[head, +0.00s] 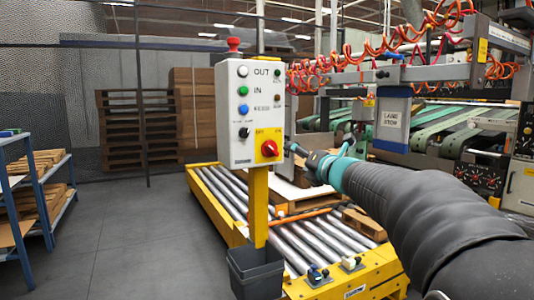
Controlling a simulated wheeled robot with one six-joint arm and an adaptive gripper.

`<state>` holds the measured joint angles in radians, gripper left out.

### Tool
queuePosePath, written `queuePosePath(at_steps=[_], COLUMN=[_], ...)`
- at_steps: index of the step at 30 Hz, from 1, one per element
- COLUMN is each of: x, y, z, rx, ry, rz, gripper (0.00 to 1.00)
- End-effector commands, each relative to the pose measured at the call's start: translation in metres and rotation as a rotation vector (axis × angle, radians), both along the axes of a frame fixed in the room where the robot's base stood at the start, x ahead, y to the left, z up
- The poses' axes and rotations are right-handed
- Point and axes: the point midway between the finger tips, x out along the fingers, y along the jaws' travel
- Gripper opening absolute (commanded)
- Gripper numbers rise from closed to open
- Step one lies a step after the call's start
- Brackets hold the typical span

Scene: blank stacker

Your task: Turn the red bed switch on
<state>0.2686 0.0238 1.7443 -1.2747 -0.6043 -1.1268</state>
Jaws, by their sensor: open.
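The control box (236,160) is a light grey panel on a yellow post in the middle of the head view. The red switch (269,149) is a round rotary knob on a yellow plate at the box's lower right. The exact position it is turned to is too small to read. My gripper (290,147) is just right of the box, at the end of my dark-sleeved arm. Its fingertips are small and dark here, partly hard to make out near the box's right edge. It appears apart from the red switch, with nothing seen in it.
A red mushroom button (234,44) tops the box. A dark bin (256,274) hangs low on the post. A yellow-framed roller conveyor (223,208) lies behind. Blue shelving (42,200) stands at left, with wooden pallets (140,130) behind. The grey floor (125,245) at left is clear.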

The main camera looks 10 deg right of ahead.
Motion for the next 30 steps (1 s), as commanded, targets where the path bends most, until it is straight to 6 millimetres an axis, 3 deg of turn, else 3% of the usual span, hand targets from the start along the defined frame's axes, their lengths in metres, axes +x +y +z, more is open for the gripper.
queuePosePath(at_steps=[5, 21, 30], x=[0.016, 0.105, 0.129], y=[0.006, 0.036, 0.043], z=[-0.001, 0.000, 0.000], rx=[-0.017, -0.013, -0.013], ry=[-0.004, -0.001, -0.003], rz=[0.013, 0.010, 0.008], gripper=[0.83, 0.83, 0.83])
